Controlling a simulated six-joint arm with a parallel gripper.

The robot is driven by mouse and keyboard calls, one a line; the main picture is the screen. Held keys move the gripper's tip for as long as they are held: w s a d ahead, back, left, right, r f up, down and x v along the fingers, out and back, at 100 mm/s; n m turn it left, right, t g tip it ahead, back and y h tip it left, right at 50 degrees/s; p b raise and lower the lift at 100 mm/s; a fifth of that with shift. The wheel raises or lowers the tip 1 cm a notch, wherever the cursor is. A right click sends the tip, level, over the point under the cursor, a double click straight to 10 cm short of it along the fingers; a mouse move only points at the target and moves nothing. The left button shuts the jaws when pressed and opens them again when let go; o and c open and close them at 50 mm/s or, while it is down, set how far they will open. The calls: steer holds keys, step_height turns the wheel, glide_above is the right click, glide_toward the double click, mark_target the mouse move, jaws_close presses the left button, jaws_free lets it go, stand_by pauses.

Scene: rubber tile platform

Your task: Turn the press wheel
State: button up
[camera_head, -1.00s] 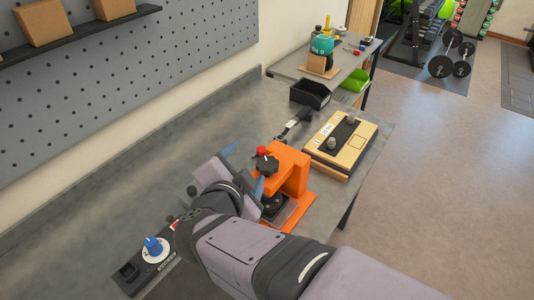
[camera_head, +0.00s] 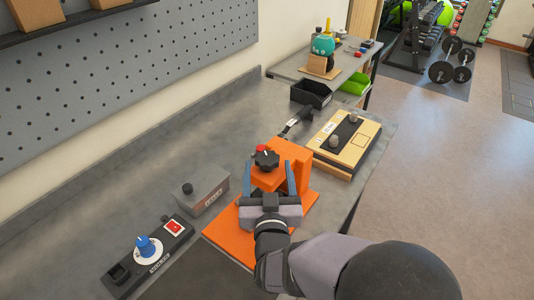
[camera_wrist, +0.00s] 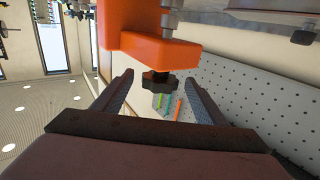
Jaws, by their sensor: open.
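The press is an orange frame (camera_head: 290,163) on an orange base plate (camera_head: 232,236) on the grey bench. Its press wheel, a black lobed knob (camera_head: 266,160), sits at the top of the press, with a bit of red showing at its upper edge. In the wrist view the wheel (camera_wrist: 158,77) lies between my two fingertips, beside the orange arm (camera_wrist: 150,45) of the press. My gripper (camera_head: 269,176) is open, one finger on each side of the wheel, with gaps showing. Contact is not visible. My gripper hides part of the press's lower front.
A grey box (camera_head: 203,190) and a black panel with a blue knob (camera_head: 146,246) and red switch stand left. A yellow-topped case (camera_head: 345,140) stands right behind the press. A black bin (camera_head: 311,93) is farther back. The bench at back left is clear.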

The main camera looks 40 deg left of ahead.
mark_target(267, 152)
steer(key=shift+p+x, duration=1.2)
steer(key=shift+x, duration=2.45)
steer(key=c, duration=1)
